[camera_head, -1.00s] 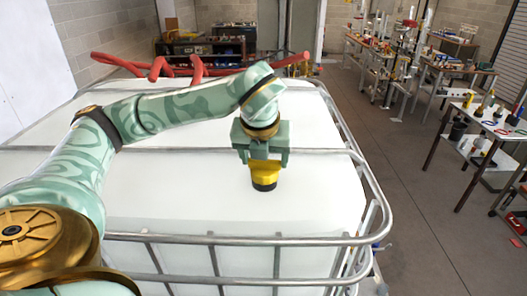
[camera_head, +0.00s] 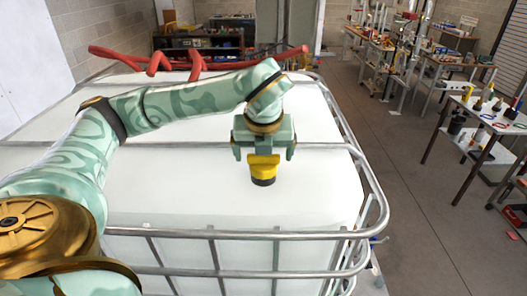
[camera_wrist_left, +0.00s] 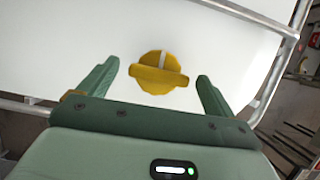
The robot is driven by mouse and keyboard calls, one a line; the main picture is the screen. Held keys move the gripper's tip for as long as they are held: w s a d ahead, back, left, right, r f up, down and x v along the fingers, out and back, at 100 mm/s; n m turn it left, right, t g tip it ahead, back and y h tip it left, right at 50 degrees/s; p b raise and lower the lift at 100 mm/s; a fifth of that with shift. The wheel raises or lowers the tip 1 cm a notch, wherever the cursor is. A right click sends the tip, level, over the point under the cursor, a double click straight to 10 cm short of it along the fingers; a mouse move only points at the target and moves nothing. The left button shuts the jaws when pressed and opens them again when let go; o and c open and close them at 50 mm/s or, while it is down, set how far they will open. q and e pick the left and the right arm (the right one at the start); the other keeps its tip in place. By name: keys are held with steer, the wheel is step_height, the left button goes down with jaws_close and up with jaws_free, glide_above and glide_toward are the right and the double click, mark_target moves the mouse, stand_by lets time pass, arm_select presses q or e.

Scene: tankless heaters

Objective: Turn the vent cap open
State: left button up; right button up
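The yellow vent cap (camera_head: 263,165) with a dark base sits on top of the white tank (camera_head: 190,195). In the left wrist view the cap (camera_wrist_left: 158,88) is a round yellow disc with a raised crossbar and a pale slot. My left gripper (camera_head: 264,154) is at the cap in the head view, with its fingers spread to either side. In the left wrist view its two green fingers (camera_wrist_left: 158,72) are open, with clear gaps between them and the crossbar ends. My right gripper is not in view.
A metal tube cage (camera_head: 240,235) runs around the tank. A red hose (camera_head: 195,65) lies along the tank's far side. Workbenches with tools (camera_head: 490,120) stand on the right, beyond open floor (camera_head: 400,190). The tank top around the cap is clear.

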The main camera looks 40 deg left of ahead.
arm_select(q)
steer(key=v, duration=1.6)
